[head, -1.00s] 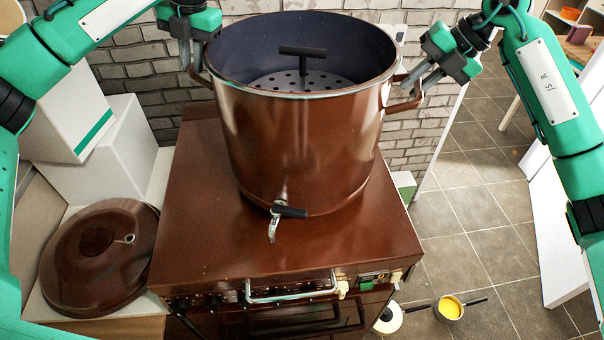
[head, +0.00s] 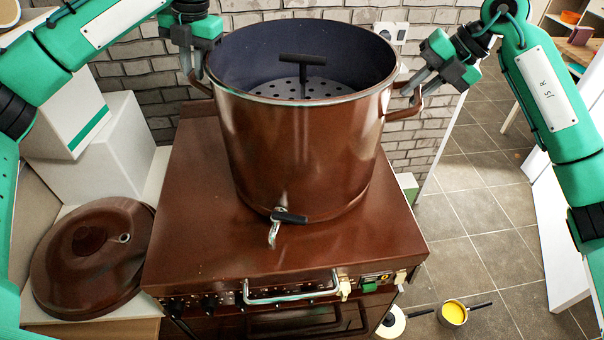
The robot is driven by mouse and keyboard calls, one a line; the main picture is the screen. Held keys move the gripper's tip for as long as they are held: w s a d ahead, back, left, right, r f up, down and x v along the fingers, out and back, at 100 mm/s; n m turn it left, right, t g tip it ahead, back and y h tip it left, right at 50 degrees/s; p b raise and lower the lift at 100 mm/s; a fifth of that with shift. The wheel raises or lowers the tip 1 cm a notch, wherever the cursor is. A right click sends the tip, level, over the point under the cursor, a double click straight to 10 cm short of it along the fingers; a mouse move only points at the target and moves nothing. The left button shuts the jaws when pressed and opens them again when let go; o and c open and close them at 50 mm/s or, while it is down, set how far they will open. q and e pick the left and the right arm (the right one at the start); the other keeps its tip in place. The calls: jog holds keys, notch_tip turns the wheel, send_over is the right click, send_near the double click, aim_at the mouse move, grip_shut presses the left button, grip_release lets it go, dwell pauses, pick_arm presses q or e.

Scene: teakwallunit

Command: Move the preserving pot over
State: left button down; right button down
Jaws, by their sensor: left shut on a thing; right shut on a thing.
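The preserving pot (head: 300,150) is a large brown pot with a dark inside, a perforated insert with a black T-handle, and a tap low on its front. It is upright over the brown stove top (head: 210,235); I cannot tell whether its base touches. My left gripper (head: 194,78) is shut on the pot's left handle, which it partly hides. My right gripper (head: 410,88) is shut on the pot's right handle (head: 405,110).
A brown lid (head: 90,255) lies on the white counter at left, beside white boxes (head: 105,150). The stove top is clear in front of the pot. A brick wall stands behind. A small pan with yellow contents (head: 453,312) is at the lower right.

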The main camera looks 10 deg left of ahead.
pick_arm(q)
jog(key=shift+f+b, duration=0.55)
pick_arm(e)
jog(key=shift+f, duration=0.55)
pick_arm(q)
jog(key=c, duration=1.7)
grip_release()
jog(key=shift+f, duration=0.1)
pick_arm(e)
jog(key=c, duration=1.7)
grip_release()
jog(key=shift+f, duration=0.1)
pick_arm(q)
jog(key=o, duration=0.3)
jog(key=shift+s, duration=0.15)
pick_arm(e)
jog(key=o, duration=0.3)
jog(key=shift+s, duration=0.15)
pick_arm(q)
jog(key=shift+s, duration=0.15)
pick_arm(e)
jog(key=shift+s, duration=0.1)
